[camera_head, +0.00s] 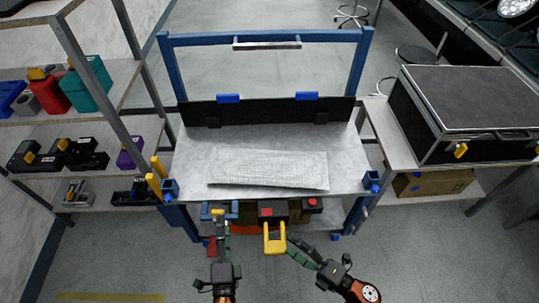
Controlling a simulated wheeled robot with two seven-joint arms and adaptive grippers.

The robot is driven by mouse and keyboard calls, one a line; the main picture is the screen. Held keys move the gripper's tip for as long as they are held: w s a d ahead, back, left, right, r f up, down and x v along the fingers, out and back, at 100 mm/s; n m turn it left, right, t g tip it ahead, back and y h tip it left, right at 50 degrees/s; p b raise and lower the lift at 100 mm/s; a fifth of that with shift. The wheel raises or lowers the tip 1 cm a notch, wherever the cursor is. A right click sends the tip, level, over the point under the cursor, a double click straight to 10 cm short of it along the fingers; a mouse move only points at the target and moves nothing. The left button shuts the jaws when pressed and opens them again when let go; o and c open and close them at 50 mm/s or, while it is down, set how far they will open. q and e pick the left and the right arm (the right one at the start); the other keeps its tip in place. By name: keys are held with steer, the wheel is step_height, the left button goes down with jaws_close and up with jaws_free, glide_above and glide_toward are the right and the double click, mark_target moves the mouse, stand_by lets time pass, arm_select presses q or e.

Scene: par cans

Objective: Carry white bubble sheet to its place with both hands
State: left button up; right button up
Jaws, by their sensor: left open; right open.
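The white bubble sheet (268,168) lies flat and slightly skewed on the grey top of the blue-framed workbench (205,140). Its right front corner is close to the front edge. My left gripper (221,240) is open and empty, in front of the bench and below the sheet's left end in the picture. My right gripper (291,247) is open and empty, in front of the bench and below the sheet's right part. Neither gripper touches the sheet. The fingertips are small and partly mixed with the items behind them.
A black back panel (260,111) with blue clips stands along the bench's rear. Yellow, red and black items hang or sit under its front edge, including a yellow U-shaped piece (275,240). A loaded shelf (100,130) stands left. A large black case (465,110) sits on the right table.

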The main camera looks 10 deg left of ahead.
steer(key=shift+d, duration=0.1)
steer(key=v, duration=1.1)
steer(key=shift+d, duration=0.35)
